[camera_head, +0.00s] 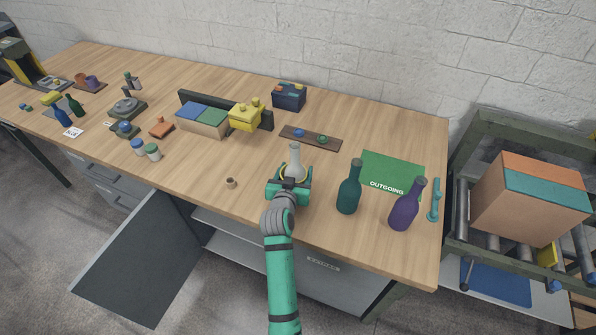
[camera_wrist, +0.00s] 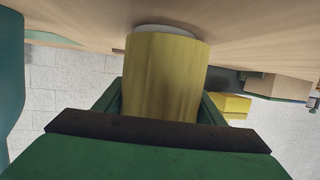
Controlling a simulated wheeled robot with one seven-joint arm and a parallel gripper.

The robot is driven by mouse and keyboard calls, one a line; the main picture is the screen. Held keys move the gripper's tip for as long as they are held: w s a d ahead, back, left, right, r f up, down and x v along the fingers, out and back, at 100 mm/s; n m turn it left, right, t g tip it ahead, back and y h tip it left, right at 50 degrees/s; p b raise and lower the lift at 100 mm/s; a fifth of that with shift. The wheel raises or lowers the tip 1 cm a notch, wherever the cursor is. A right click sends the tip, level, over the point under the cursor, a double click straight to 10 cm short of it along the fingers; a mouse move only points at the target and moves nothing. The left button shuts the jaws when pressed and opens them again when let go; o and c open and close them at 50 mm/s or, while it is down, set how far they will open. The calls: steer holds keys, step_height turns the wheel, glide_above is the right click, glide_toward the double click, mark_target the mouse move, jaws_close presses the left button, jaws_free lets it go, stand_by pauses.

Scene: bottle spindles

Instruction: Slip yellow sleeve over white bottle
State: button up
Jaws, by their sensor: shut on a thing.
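The white bottle (camera_head: 294,154) stands upright near the middle front of the table, its neck and shoulder showing above my gripper (camera_head: 289,180). The yellow sleeve (camera_wrist: 163,80) fills the middle of the wrist view, between my fingers; only a thin yellow edge shows in the head view. My gripper is shut on the sleeve. A white rim of the bottle (camera_wrist: 166,29) shows beyond the sleeve's end at the table side, so the sleeve appears to be around the bottle, with a small strip of white uncovered. Most of the bottle's body is hidden.
A teal bottle (camera_head: 349,188) and a purple bottle (camera_head: 405,206) stand to the right, by a green OUTGOING mat (camera_head: 393,170). A dark wooden strip (camera_head: 311,138) lies behind. A small brown cup (camera_head: 231,183) stands to the left. Table between these is clear.

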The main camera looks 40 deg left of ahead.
steer(key=shift+d, duration=0.1)
steer(key=o, duration=1.1)
steer(key=shift+w, duration=0.15)
steer(key=shift+r, duration=0.1)
